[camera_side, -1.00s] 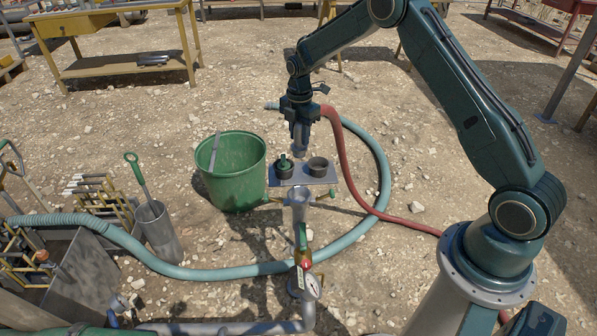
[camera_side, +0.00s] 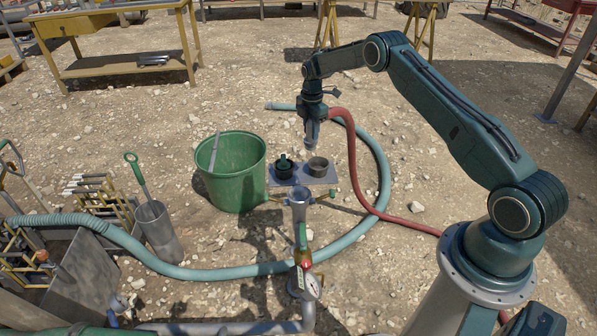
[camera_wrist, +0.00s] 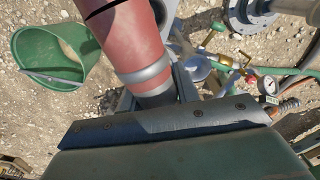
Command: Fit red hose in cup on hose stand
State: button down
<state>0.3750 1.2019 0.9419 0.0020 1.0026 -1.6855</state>
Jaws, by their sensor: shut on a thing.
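In the side view the red hose (camera_side: 352,160) runs from the ground at the right up to my gripper (camera_side: 312,138). My gripper is shut on its end and holds it above the hose stand (camera_side: 320,181). The stand's plate bears two dark cups. The right cup (camera_side: 318,166) looks empty. The left cup (camera_side: 285,168) has a green fitting in it. The hose end hangs close above the right cup, apart from it. In the wrist view the red hose (camera_wrist: 130,40) with a grey band fills the upper middle and hides the cups.
A green bucket (camera_side: 237,185) stands left of the stand. A grey upright pipe (camera_side: 299,200) with a valve and gauge (camera_side: 311,287) stands in front. A teal hose (camera_side: 225,271) curves around the stand on gravel.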

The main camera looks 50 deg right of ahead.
jog(key=d+f+m, duration=0.1)
jog(key=d+f, duration=0.2)
jog(key=d, duration=0.2)
jog(key=shift+d, duration=0.15)
jog(key=shift+f, duration=0.2)
jog(key=shift+f, duration=1.3)
jog(key=shift+f, duration=1.45)
jog(key=shift+f, duration=2.25)
dwell(1.3)
jog(key=c, duration=1)
grip_release()
jog(key=shift+o, duration=0.2)
